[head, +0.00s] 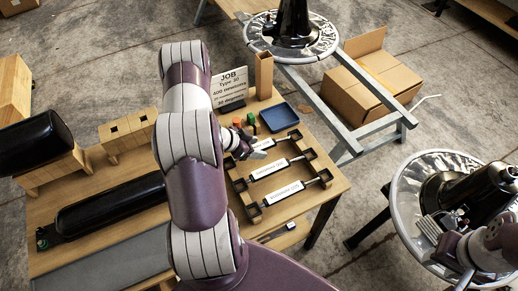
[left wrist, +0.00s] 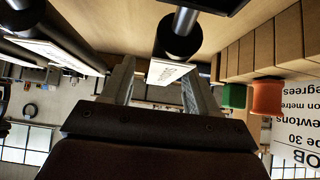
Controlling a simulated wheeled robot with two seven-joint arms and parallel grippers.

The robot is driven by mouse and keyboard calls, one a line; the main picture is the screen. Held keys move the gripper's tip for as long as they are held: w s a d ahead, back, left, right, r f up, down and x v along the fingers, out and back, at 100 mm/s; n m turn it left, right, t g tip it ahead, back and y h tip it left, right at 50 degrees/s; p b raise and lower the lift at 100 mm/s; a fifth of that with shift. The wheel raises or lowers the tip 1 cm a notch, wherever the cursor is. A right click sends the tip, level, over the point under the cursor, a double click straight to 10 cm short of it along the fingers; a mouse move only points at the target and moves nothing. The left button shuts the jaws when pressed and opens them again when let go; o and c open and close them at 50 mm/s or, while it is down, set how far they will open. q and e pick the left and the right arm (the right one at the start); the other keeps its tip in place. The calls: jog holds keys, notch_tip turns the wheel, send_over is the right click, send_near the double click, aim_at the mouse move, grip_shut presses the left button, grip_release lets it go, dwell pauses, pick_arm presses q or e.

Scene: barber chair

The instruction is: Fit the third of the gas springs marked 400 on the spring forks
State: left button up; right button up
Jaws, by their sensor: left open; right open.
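Three gas springs, dark with white labels, lie in parallel on a small rack in the head view: a far one (head: 284,139), a middle one (head: 270,171) and a near one (head: 284,193). Their numbers are too small to read. My left gripper (head: 257,150) is open over the far end of the rack. In the left wrist view, its spread fingers (left wrist: 156,82) stand on either side of a gas spring (left wrist: 181,38) with a white label; I cannot tell whether they touch it. My right gripper (head: 460,252) is open at the right chair base. I cannot make out the spring forks.
A job sign (head: 232,88) reads 400 newtons. A blue tray (head: 279,117), small green and orange blocks and a tall wooden box (head: 264,75) stand near the rack. A long black cylinder (head: 110,207) lies on the left. A round silver base (head: 407,205) stands right.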

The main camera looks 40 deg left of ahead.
pick_arm(q)
jog(key=shift+w+f, duration=0.25)
jog(key=shift+f, duration=0.05)
jog(key=shift+r, duration=0.1)
jog(key=c, duration=1)
grip_shut()
jog(key=shift+r, duration=0.1)
